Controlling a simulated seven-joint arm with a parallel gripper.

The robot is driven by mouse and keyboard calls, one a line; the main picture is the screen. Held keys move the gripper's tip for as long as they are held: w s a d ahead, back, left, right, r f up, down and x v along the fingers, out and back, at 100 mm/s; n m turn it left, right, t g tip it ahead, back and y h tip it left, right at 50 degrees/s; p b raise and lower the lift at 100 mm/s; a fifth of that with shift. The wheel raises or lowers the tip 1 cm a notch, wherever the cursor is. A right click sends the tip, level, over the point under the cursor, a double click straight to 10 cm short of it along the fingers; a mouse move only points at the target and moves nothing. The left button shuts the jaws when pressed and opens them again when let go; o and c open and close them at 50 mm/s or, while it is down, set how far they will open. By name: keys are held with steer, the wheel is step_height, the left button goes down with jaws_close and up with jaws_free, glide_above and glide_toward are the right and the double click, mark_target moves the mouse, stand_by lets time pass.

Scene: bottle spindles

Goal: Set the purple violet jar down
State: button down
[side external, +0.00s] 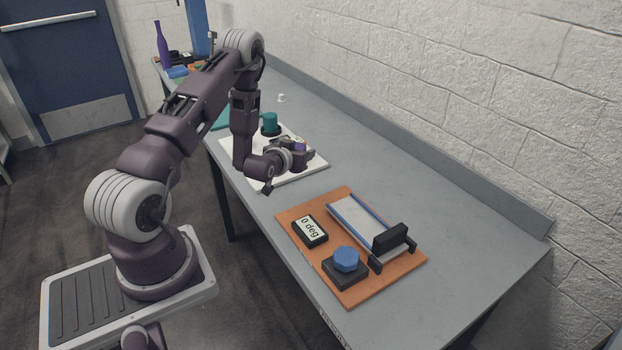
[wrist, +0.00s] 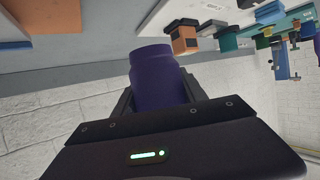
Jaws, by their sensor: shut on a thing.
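The purple violet jar (wrist: 157,74) is in the wrist view, between the two fingers of my gripper (wrist: 160,98), which is shut on it. In the side external view my gripper (side external: 301,152) is low over the white board (side external: 313,161), and only a small purple patch of the jar (side external: 300,146) shows there. The jar's lower part is hidden by the fingers and the gripper body. I cannot tell whether the jar touches the board.
An orange board (side external: 290,219) with a "0 deg" display (side external: 310,231), a blue knob (side external: 346,259) and a ramp (side external: 360,218) lies nearer. A tall purple bottle (side external: 163,50) stands at the far end.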

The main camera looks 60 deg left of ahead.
mark_target(339, 215)
steer(key=w+d+r+m+t+h, duration=0.1)
steer(key=w+d+r+m+h, duration=0.15)
steer(key=d, duration=0.65)
steer(key=w+d+r+m+t+h, duration=0.15)
steer(key=w+d, duration=0.25)
steer(key=d, duration=0.4)
steer(key=f, duration=0.9)
steer(key=shift+w+d+f, duration=0.1)
steer(key=shift+w+d, duration=0.1)
steer(key=shift+d, duration=0.1)
steer(key=shift+f, duration=0.15)
steer(key=c, duration=0.6)
jaws_free()
steer(key=shift+f, duration=0.15)
steer(key=shift+c, duration=0.2)
steer(key=v, duration=0.7)
steer(key=shift+s+r, duration=0.2)
steer(key=shift+r, duration=0.2)
